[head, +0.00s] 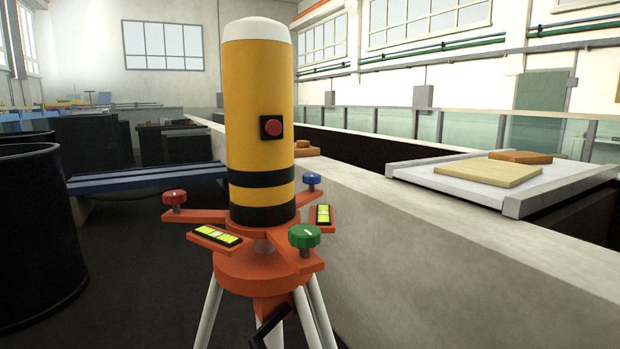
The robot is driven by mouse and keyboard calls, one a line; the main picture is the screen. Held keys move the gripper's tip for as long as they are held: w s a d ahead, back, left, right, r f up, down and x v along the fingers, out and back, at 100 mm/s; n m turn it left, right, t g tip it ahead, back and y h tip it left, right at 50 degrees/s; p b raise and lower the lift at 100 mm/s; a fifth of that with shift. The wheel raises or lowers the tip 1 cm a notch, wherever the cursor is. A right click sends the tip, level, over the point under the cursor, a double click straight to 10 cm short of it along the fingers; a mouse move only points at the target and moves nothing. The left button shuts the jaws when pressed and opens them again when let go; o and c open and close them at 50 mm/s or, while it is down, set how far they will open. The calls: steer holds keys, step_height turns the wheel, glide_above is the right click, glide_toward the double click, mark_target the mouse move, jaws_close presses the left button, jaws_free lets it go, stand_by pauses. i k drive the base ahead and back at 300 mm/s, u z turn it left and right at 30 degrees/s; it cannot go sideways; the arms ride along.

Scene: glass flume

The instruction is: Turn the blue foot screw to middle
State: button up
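The blue foot screw (311,181) is a small ribbed knob on the back right arm of an orange three-armed base (268,268). It stands just right of the yellow cylinder (258,120), which has black bands and a red button. Its pointer mark is too small to read. A red foot screw (174,199) is at the left and a green one (304,236) with a pale mark is at the front right. Two level vials with yellow-green tubes lie on the base, one at the front left (217,237) and one at the right (323,215). My gripper is not in view.
White tripod legs (208,315) and a black handle (272,325) are below the base. A long pale wall (450,250) runs close behind and right. A grey platform with boards (460,183) lies right. A dark round tank (40,230) stands left, with open floor between.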

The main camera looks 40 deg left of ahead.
mark_target(311, 180)
steer(key=z, duration=1.6)
steer(key=i, duration=1.1)
steer(key=u, duration=2.9)
